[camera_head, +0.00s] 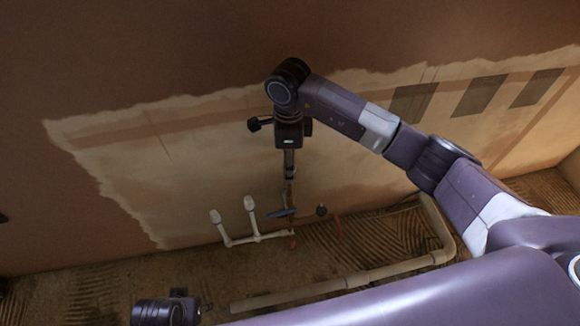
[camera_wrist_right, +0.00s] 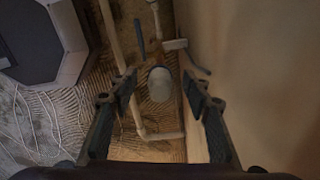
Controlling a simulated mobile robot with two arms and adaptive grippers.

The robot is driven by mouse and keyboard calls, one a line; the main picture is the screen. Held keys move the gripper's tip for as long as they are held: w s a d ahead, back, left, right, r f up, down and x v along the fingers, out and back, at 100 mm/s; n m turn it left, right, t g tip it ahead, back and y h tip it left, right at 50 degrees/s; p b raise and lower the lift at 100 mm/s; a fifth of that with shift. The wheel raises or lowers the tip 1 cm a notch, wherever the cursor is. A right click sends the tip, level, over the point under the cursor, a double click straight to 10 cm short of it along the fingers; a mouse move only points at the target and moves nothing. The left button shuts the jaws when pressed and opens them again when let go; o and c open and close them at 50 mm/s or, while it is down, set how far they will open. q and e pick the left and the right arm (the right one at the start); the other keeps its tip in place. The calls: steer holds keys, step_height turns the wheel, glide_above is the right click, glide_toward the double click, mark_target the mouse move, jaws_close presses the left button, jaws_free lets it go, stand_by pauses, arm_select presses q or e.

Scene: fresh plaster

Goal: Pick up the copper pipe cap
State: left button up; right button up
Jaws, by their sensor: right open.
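My right gripper (camera_head: 288,199) points down in front of the plastered wall, above the pipe stubs. In the right wrist view its two fingers (camera_wrist_right: 158,104) are apart, with nothing gripped. A pale, round-ended cylinder (camera_wrist_right: 160,83) shows between and beyond the fingertips; its colour does not let me tell whether it is the copper pipe cap. In the head view a small dark round piece (camera_head: 321,210) is right of the gripper, beside a thin copper-coloured pipe (camera_head: 337,224). Another copper-coloured stub (camera_head: 292,238) is below the gripper.
White pipes (camera_head: 227,240) rise left of the gripper. A flat blue piece (camera_head: 281,213) lies close by the fingertips. A dark grey box-like object (camera_wrist_right: 40,45) stands at upper left.

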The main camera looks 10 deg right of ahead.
steer(key=shift+f, duration=0.35)
steer(key=shift+c, duration=0.4)
steer(key=c, duration=1)
steer(key=shift+r, duration=0.1)
